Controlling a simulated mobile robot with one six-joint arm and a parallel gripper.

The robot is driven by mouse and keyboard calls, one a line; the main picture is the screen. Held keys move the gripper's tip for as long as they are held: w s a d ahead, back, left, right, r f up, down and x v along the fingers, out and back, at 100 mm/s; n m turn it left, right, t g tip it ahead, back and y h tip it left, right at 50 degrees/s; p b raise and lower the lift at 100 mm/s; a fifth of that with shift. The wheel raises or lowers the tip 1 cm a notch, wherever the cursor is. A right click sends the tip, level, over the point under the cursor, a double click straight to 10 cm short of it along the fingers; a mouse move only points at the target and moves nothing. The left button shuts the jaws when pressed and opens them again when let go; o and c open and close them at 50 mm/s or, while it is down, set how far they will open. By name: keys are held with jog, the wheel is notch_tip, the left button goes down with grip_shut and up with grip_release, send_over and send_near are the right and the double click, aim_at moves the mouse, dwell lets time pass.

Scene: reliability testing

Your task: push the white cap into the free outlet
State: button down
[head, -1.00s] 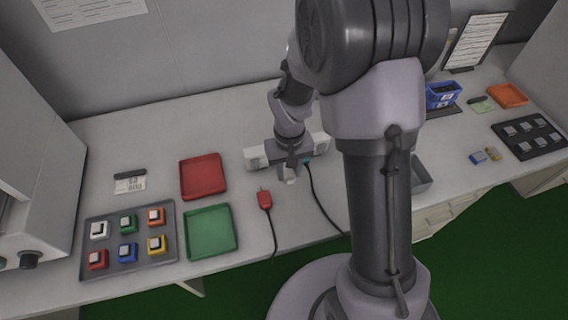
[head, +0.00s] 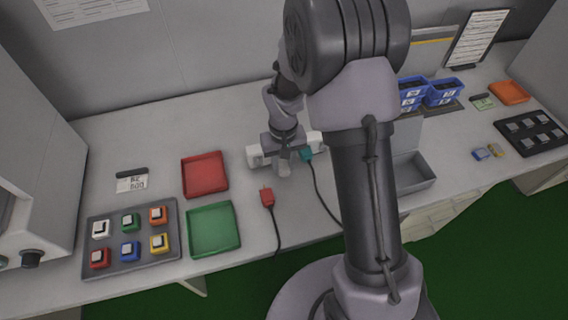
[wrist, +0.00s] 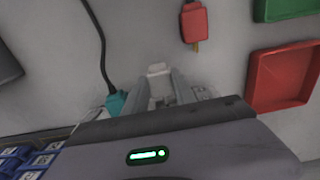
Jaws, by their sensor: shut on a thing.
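The white cap (wrist: 158,69) is held between the fingertips of my gripper (wrist: 160,84) in the wrist view. In the head view my gripper (head: 284,168) points down at the front of a white outlet strip (head: 255,157), whose middle it hides. The strip's ends show on both sides of the gripper. A teal plug (head: 306,154) with a dark cord sits at the strip right of the gripper; it also shows in the wrist view (wrist: 116,102). The free outlet is hidden, and I cannot tell whether the cap touches it.
A red plug (head: 267,197) with a cord lies loose in front of the strip. Red (head: 205,175) and green (head: 213,230) trays lie to the left, beside a dark tray of coloured blocks (head: 172,249). A grey bin (head: 414,181) and blue bins (head: 443,92) stand at right.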

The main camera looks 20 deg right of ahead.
jog(key=shift+w, duration=0.85)
dwell(1.3)
jog(key=shift+w+p, duration=0.35)
jog(key=shift+w, duration=0.5)
dwell(1.1)
jog(key=c, duration=0.9)
grip_release()
jog(key=shift+c, duration=0.2)
jog(key=shift+r, duration=0.1)
